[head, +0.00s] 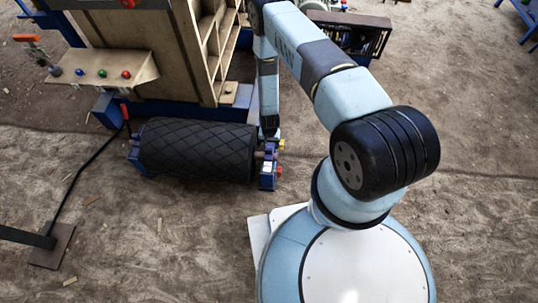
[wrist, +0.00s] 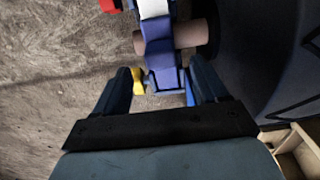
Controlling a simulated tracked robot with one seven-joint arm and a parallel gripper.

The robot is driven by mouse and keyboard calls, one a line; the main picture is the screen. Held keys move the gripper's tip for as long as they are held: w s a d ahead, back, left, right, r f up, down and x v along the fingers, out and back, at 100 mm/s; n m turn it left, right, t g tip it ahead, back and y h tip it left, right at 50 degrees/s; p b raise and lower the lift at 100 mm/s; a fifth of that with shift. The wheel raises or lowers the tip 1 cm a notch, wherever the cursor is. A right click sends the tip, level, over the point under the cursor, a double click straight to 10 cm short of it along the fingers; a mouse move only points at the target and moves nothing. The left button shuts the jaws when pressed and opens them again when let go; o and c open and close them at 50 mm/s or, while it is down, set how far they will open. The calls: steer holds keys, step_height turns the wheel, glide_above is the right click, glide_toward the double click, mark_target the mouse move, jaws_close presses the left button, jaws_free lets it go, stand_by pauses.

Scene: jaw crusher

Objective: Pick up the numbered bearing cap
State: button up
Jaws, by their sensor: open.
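The bearing cap (wrist: 161,62) looks like the blue-violet piece over the end of the roller's shaft in the wrist view. It seems seated on the blue bearing stand (head: 267,180) at the roller's right end in the head view. No number is readable. My gripper (wrist: 160,72) is open, with one dark finger on each side of the cap in the picture. I cannot tell how far above the cap the fingers are, and I see no clear contact. In the head view, my gripper (head: 269,127) points down just behind the stand, and its fingers are hard to make out.
A yellow knob (wrist: 138,80) and a red knob (wrist: 108,5) stick out of the stand. The wooden crusher frame (head: 165,50) stands behind. Sandy ground is free on the right.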

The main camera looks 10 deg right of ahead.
mark_target(269, 148)
steer(key=shift+f, duration=2.7)
jaws_close()
